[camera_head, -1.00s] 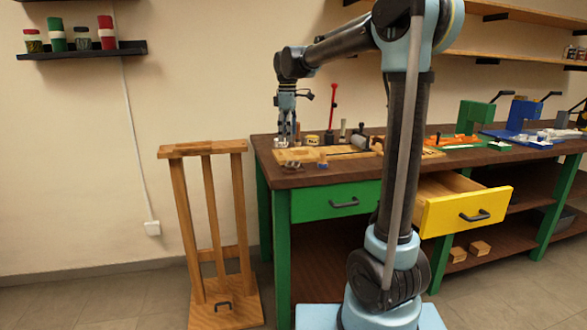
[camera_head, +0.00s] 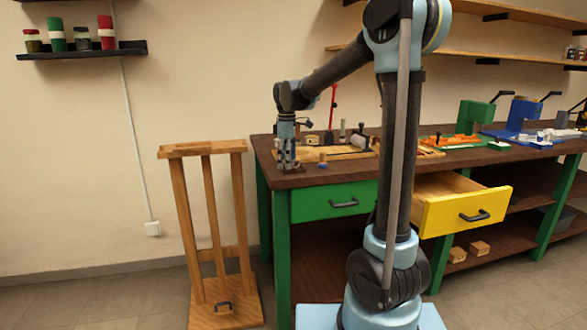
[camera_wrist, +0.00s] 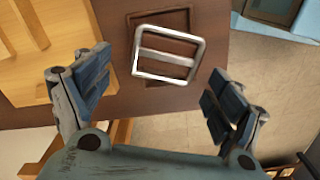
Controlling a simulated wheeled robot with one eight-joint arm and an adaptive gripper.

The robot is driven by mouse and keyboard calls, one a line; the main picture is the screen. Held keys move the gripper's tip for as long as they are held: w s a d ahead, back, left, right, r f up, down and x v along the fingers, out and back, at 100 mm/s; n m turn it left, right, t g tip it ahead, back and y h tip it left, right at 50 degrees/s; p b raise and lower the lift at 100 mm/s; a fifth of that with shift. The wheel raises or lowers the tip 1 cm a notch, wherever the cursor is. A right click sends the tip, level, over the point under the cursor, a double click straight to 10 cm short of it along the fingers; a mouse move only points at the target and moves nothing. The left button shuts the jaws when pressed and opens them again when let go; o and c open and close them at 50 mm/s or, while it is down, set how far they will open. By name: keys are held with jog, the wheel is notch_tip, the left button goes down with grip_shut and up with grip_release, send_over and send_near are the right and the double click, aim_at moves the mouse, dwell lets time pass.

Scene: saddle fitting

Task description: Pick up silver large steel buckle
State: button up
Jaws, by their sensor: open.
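The silver large steel buckle (camera_wrist: 168,54) shows in the wrist view as a rounded rectangular frame with a middle bar. It appears to rest tilted on or over a thin brown rectangular piece (camera_wrist: 183,18) on the dark wood tabletop. My gripper (camera_wrist: 150,95) is open, with one finger to the left and one to the right of the buckle, and nothing between them. In the head view my gripper (camera_head: 287,165) points down at the near left corner of the workbench (camera_head: 330,176). The buckle is too small and hidden by my gripper to make out there.
A light wooden board (camera_head: 345,152) with tools lies right of my gripper. A red upright tool (camera_head: 332,107) stands behind. A wooden stand (camera_head: 205,240) is on the floor to the left. The yellow drawer (camera_head: 465,208) is pulled out. The bench edge is close to my gripper.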

jog(key=c, duration=1.1)
jog(key=shift+c, duration=0.2)
jog(key=shift+r, duration=0.15)
